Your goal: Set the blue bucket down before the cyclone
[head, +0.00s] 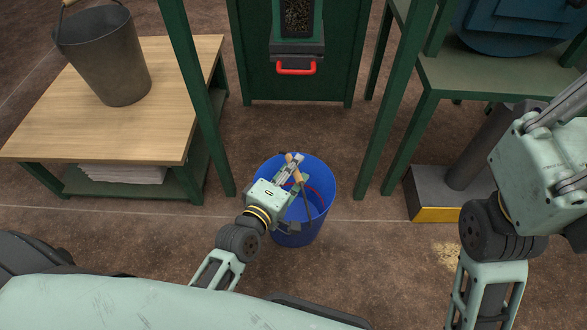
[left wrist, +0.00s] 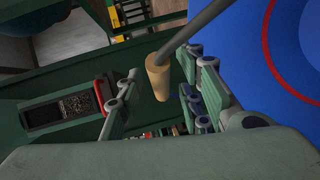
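The blue bucket (head: 318,210) is upright in front of me between two green posts; I cannot tell whether its base touches the floor. It has a red ring inside and a bail with a wooden grip (head: 292,168). In the left wrist view the wooden grip (left wrist: 157,78) lies between the spread fingers, with space on both sides, and the bucket (left wrist: 270,60) fills the right side. My right gripper (head: 570,110) is at the right edge, partly cut off. I cannot tell for certain which machine is the cyclone.
A green cabinet (head: 260,75) with a red-handled drawer (head: 296,69) stands behind the posts. A wooden-topped table (head: 150,135) with a grey bucket (head: 108,60) is at left. A green stand (head: 490,75) and a yellow-edged base (head: 436,214) are at right. Floor around the bucket is bare.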

